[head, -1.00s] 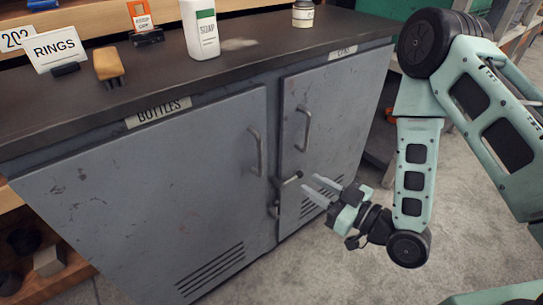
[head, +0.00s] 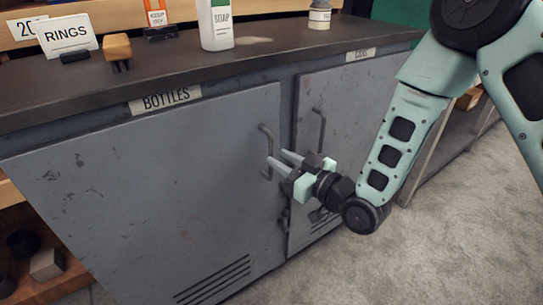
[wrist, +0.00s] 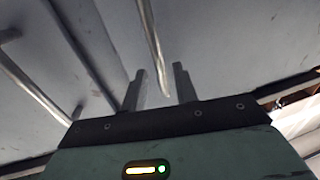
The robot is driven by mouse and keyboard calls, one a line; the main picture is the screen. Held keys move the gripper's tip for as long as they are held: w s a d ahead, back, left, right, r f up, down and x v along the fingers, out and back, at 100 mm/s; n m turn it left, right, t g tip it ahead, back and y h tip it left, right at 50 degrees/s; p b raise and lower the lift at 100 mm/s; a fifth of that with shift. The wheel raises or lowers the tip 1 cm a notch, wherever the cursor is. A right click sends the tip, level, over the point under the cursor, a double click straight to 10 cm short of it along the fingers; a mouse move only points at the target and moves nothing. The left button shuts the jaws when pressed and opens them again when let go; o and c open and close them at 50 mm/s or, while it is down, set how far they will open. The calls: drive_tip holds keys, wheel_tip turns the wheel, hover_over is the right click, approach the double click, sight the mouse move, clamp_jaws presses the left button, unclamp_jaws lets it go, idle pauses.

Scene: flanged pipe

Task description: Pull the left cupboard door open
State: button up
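The left cupboard door (head: 150,190) is a scuffed grey panel under the BOTTLES label, and it looks closed. Its upright bar handle (head: 266,140) is near its right edge. My gripper (head: 277,158) is open, with its two pale fingers reaching to the lower part of this handle. In the wrist view, my gripper (wrist: 159,78) has its fingers apart and empty. A bar that looks like the handle (wrist: 152,40) runs down between them. I cannot tell whether the fingers touch it.
The right door (head: 340,105), also closed, has its own handle (head: 318,130). A dark latch (head: 284,218) sits low at the gap between the doors. The worktop (head: 130,90) above carries a soap bottle (head: 216,25), a RINGS card (head: 66,36) and a brush. Floor in front is clear.

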sight(273, 156)
drive_tip(key=shift+x, duration=1.9)
clamp_jaws()
drive_tip(key=shift+s, duration=0.1)
